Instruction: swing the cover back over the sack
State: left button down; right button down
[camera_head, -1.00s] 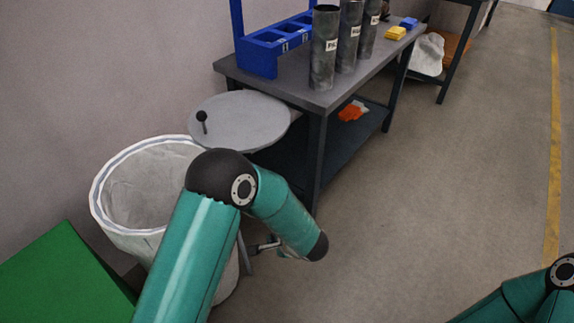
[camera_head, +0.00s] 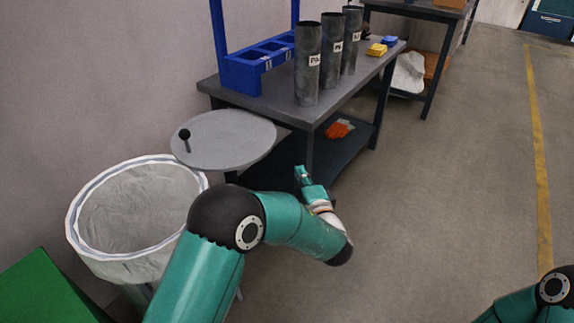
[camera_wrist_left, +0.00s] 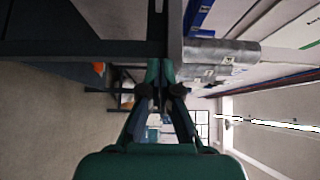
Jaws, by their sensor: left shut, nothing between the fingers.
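The sack (camera_head: 140,205) is a pale liner hanging in a round white-rimmed holder (camera_head: 75,232) at the left, its mouth uncovered. The cover (camera_head: 232,140) is a flat grey disc with a black knob (camera_head: 185,135), swung out to the side behind the sack, between it and the table. My left gripper (camera_head: 302,174) is shut and empty, to the right of the cover and apart from it, in front of the table's lower shelf. It also shows shut in the left wrist view (camera_wrist_left: 160,80). My right gripper is out of view; only part of that arm shows.
A grey table (camera_head: 285,107) holds a blue rack (camera_head: 245,72), several dark labelled tubes and small yellow and blue blocks. Orange gloves (camera_head: 339,129) lie on its lower shelf. A green box (camera_head: 45,290) stands at the lower left. The floor to the right is clear.

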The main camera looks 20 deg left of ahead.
pick_arm(q)
jog(key=s+a+b+x, duration=0.1)
jog(key=a+x, duration=0.1)
jog(key=x, duration=0.9)
jog(key=shift+a, duration=0.4)
jog(key=shift+w, duration=0.1)
